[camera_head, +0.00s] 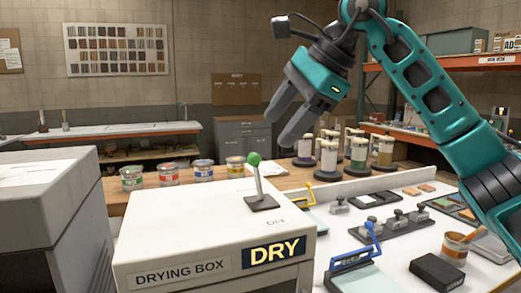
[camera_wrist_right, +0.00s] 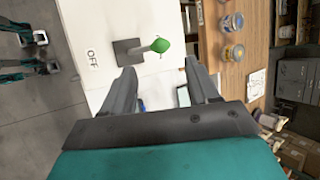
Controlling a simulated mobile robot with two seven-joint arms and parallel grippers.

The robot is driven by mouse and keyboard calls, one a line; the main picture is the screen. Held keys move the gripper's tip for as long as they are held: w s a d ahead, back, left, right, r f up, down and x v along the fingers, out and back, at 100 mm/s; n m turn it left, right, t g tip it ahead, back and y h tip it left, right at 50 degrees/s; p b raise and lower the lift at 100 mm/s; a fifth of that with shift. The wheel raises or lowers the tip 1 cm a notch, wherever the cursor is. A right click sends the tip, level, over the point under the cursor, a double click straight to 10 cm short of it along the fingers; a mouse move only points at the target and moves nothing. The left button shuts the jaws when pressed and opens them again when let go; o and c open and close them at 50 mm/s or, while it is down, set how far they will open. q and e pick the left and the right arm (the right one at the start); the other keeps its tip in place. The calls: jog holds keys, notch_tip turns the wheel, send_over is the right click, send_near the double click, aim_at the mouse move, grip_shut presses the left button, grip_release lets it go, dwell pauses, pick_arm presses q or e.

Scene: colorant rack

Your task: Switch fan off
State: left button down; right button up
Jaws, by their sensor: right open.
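The fan's switch is a lever with a green knob (camera_head: 254,159) on a dark square base plate (camera_head: 262,203). It stands on top of the white drying box (camera_head: 185,225), whose front carries a "DRYING BOX" label and a dark "DRY" sign. The lever stands nearly upright, leaning slightly toward the back in the head view. An "OFF" mark (camera_wrist_right: 92,60) is printed beside the base plate. My right gripper (camera_head: 280,128) is open and empty, above and to the right of the knob, apart from it. In the right wrist view the green knob (camera_wrist_right: 161,45) lies ahead of the open fingers. My left gripper is not in view.
Several paint cans (camera_head: 168,174) stand on the wooden bench behind the box. Colorant canisters (camera_head: 328,154) stand further right. A grey machine (camera_head: 50,240) stands at left. Space above the box is free.

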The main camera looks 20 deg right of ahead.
aim_at(258, 155)
jog(key=x, duration=0.7)
jog(key=shift+f, duration=0.1)
jog(key=shift+c, duration=0.4)
grip_shut()
